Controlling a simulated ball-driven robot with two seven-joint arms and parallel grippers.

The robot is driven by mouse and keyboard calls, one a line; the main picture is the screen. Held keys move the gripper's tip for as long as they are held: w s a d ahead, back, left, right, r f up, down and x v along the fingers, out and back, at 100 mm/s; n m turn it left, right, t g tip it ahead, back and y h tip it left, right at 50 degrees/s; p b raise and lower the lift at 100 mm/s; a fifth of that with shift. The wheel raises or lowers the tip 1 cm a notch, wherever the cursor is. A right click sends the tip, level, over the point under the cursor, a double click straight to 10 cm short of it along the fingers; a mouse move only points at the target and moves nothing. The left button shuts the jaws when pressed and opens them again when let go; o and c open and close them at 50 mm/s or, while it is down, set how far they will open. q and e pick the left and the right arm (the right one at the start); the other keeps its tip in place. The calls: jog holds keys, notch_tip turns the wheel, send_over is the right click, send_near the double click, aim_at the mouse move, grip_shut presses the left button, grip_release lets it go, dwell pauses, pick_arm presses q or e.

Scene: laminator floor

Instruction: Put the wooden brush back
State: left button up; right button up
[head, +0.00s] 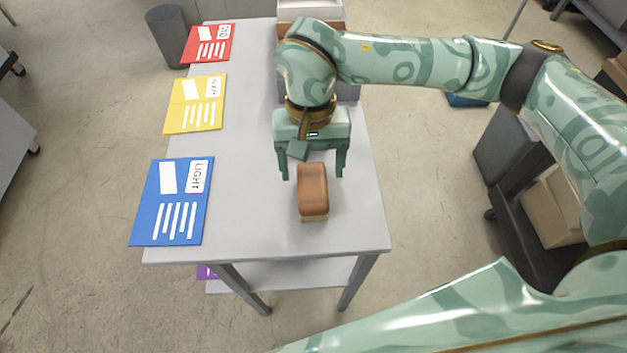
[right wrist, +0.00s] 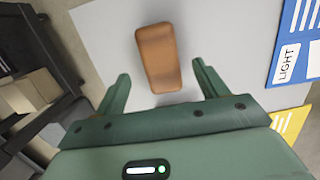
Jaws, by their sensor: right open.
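The wooden brush (head: 313,190) lies on the grey table near its front edge, its brown wooden back up and pale bristles showing at the near end. My right gripper (head: 312,176) is open above the brush's far end, one finger to each side and apart from it. In the right wrist view the brush (right wrist: 158,57) lies beyond and between the open fingers (right wrist: 160,82). No hold on it shows. My left gripper is not in view.
Blue (head: 172,202), yellow (head: 195,104) and red (head: 208,43) cards lie along the table's left edge. Boxes (head: 311,9) stand at the table's far end, partly hidden by my right arm. The table (head: 240,215) is clear between the cards and the brush. A cardboard box (head: 550,205) sits at the right.

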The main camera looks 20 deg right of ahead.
aim_at(312, 178)
jog(key=shift+w+d+r+p, duration=0.1)
jog(key=shift+w+r+p, duration=0.1)
jog(key=shift+r, duration=1)
jog(key=shift+w+r+p, duration=0.15)
jog(key=shift+w+r, duration=0.05)
jog(key=shift+r, duration=0.95)
